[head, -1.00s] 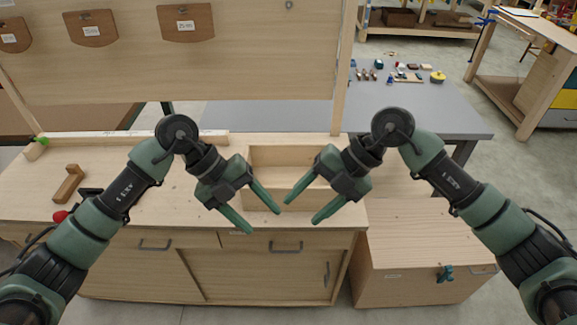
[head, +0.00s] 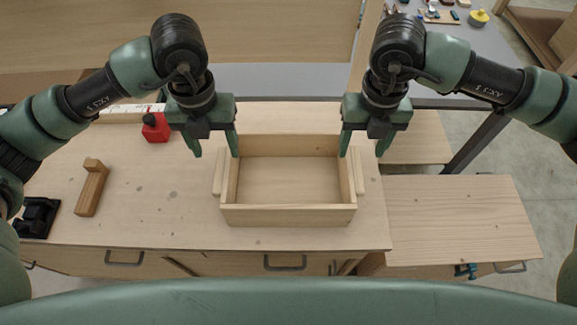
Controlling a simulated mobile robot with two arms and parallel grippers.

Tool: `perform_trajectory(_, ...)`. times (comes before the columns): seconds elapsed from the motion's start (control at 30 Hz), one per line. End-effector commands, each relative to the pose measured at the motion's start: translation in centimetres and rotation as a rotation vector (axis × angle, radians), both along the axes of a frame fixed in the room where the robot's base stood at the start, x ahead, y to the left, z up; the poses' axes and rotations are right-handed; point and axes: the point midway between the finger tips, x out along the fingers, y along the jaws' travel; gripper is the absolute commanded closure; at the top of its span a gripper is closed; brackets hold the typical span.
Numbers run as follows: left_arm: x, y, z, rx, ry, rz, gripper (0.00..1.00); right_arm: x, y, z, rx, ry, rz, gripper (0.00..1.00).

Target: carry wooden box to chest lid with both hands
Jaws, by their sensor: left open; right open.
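The open wooden box (head: 289,216) sits on the workbench top, empty, with a wooden handle on each short side: the left handle (head: 218,172) and the right handle (head: 359,171). The chest lid (head: 455,215) is a flat, bare wooden top to the right of the bench and lower than it. My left gripper (head: 215,151) is open, with its fingers pointing down over the box's left side near the handle. My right gripper (head: 362,151) is open, fingers down over the right side near the handle. I cannot tell whether either touches the box.
A grey table (head: 440,85) with small tools stands behind. The bench front is clear.

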Motion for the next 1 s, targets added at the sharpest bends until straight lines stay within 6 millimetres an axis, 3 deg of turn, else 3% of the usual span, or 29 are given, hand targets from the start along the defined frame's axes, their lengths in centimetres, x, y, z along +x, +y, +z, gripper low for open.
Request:
perform_trajectory(0.3, 0.0, 0.0, -0.5, -0.001, 0.003, 0.001, 0.42, 0.0, 0.0, -0.5, 0.001, 0.003, -0.001, 0.42)
perform_trajectory(0.73, 0.0, 0.0, -6.4, -0.001, 0.003, 0.002, 0.42, 0.0, 0.0, -6.4, 0.001, 0.004, -0.002, 0.42)
perform_trajectory(1.0, 0.0, 0.0, -7.8, -0.002, 0.0, 0.0, 0.42, 0.0, 0.1, -7.8, 0.003, 0.001, -0.001, 0.42)
